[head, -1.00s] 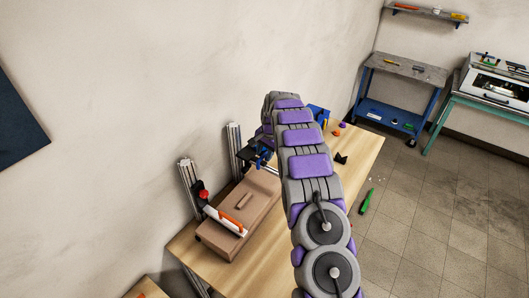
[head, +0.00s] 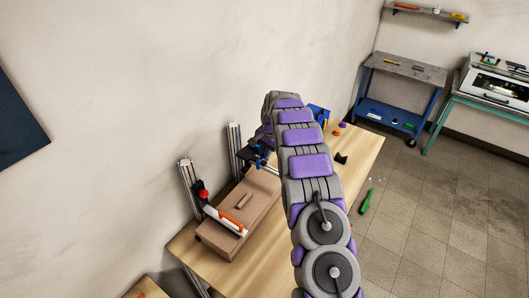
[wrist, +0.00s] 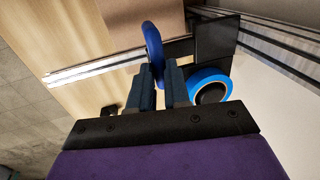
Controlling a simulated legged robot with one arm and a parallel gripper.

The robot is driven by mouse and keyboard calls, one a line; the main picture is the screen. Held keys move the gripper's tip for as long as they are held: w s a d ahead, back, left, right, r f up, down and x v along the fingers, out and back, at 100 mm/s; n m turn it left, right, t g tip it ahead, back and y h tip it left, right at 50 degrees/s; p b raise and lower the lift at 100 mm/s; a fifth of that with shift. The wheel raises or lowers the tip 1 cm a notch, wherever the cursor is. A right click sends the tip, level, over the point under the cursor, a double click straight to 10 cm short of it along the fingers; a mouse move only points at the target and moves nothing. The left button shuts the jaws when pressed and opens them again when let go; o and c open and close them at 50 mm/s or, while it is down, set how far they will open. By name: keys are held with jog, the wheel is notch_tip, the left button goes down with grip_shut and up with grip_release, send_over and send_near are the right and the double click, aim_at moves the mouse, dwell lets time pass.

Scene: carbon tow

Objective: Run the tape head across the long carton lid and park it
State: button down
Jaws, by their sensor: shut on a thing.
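The long brown carton (head: 222,232) lies on the wooden table by the wall, with a lid and a small raised strip on top. In the wrist view, the tape head shows as a black block (wrist: 216,40) on a metal cross rail (wrist: 112,64), with a blue tape roll (wrist: 210,80) beside my right finger. My gripper (wrist: 160,72) is shut on a blue rounded handle (wrist: 153,42) next to the block. Part of the carton (wrist: 142,18) shows beyond the rail. In the head view, my arm hides most of the gripper and tape head.
Two metal uprights (head: 234,150) stand between carton and wall. A white tool with an orange grip (head: 231,219) lies across the carton's near end, by a red knob (head: 203,195). Small items sit at the table's far end. A green object (head: 367,201) lies on the floor.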

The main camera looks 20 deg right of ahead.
jog(key=s+d+b, duration=0.1)
jog(key=s+d, duration=0.4)
jog(key=s, duration=0.3)
jog(key=s+d+b, duration=0.2)
jog(key=s+d, duration=0.4)
jog(key=s, duration=0.2)
jog(key=shift+s, duration=0.4)
jog(key=shift+d, duration=0.1)
jog(key=c, duration=1.3)
grip_release()
jog(key=shift+s+d+r, duration=0.1)
jog(key=shift+s, duration=0.1)
jog(key=shift+o, duration=1)
jog(key=shift+d, duration=0.1)
jog(key=shift+w, duration=0.1)
notch_tip(320, 180, up, 17)
jog(key=s+d, duration=0.2)
jog(key=shift+s, duration=0.35)
